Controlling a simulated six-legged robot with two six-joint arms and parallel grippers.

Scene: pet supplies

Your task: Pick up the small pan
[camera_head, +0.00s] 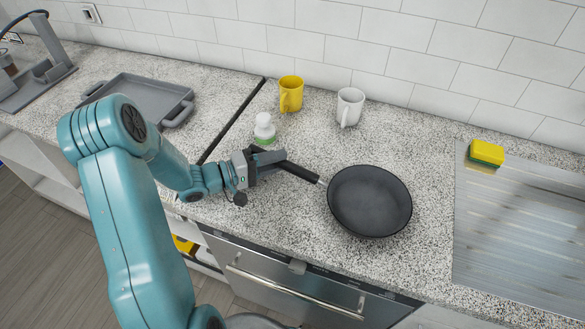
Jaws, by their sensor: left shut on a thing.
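The small pan (369,202) is black and round, with a dark handle (299,172) pointing left. It is over the speckled counter in the middle right of the head view. I cannot tell whether its base touches the counter. My left gripper (279,162) comes in from the left and is shut on the end of the pan's handle. The fingers hide the handle's tip. My right gripper is not in view.
A white bottle (264,128) stands close behind my left gripper. A yellow mug (291,94) and a white mug (349,107) stand farther back. A yellow sponge (487,152) lies on the metal drainboard (520,225) at right. A grey tray (145,92) is at left.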

